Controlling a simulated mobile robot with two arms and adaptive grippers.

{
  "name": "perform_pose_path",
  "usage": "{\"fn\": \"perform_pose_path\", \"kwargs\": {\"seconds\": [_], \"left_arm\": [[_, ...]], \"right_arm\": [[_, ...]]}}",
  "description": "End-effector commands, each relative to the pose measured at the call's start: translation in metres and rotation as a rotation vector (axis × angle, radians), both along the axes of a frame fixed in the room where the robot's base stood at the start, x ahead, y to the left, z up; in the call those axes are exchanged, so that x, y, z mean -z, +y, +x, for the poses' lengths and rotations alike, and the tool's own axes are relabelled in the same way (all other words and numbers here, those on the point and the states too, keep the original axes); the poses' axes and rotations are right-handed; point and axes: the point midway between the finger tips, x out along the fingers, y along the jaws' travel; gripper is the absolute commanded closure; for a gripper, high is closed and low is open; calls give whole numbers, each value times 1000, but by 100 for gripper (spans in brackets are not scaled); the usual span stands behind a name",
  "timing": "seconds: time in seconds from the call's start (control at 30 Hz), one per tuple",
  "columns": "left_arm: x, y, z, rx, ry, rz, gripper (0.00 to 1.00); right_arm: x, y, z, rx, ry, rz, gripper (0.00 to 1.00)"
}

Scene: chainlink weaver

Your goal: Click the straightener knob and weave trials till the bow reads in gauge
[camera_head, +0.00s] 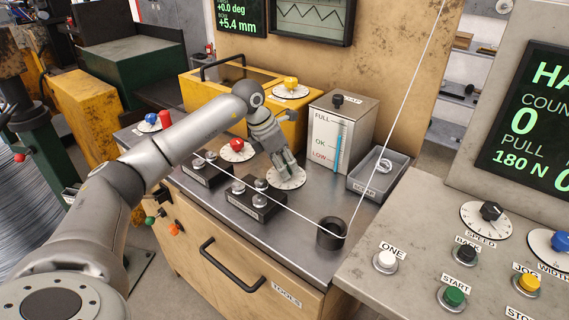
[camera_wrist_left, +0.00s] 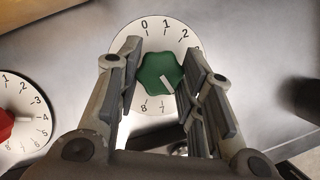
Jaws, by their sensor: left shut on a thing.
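The green straightener knob (camera_wrist_left: 160,72) sits on a white numbered dial (camera_wrist_left: 128,40) in the left wrist view; its pale mark points down and slightly right. My left gripper (camera_wrist_left: 158,85) has its fingers on both sides of this knob and is shut on it. In the head view my left gripper (camera_head: 287,170) reaches down over the white dial (camera_head: 288,182) and mostly hides the knob. The bow readout (camera_head: 238,18) shows +5.4 mm. A white button labelled ONE (camera_head: 386,261) is on the grey control panel. My right gripper is not in view.
A red knob (camera_head: 237,144) on its dial is left of my left gripper. A thin white wire (camera_head: 280,204) crosses the bench.

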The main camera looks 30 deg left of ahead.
Motion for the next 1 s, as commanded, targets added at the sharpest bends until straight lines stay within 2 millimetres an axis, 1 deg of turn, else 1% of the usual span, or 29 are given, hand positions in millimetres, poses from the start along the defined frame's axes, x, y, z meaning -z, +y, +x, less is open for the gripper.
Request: {"fn": "perform_pose_path", "kwargs": {"seconds": [0.2, 0.23, 0.37, 0.4, 0.67, 0.77, 0.87, 1.0], "left_arm": [[-1, 0, 1, -1, -4, -1, 89], [-1, 0, 1, -2, -4, -1, 62], [-1, 0, 1, -2, -3, 0, 46], [-1, 0, 1, -2, -3, 0, 44], [-1, 0, 0, -3, -2, 0, 44], [-6, 1, -1, -3, -4, 0, 44], [-17, 4, -5, -3, -4, 1, 44], [-44, 10, -14, -4, -7, 1, 44]], "right_arm": [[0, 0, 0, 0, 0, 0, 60], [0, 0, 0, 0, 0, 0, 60], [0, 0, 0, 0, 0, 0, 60], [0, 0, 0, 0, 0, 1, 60], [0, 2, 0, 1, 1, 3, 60], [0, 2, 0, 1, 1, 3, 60], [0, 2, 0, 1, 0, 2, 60], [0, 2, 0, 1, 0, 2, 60]]}}
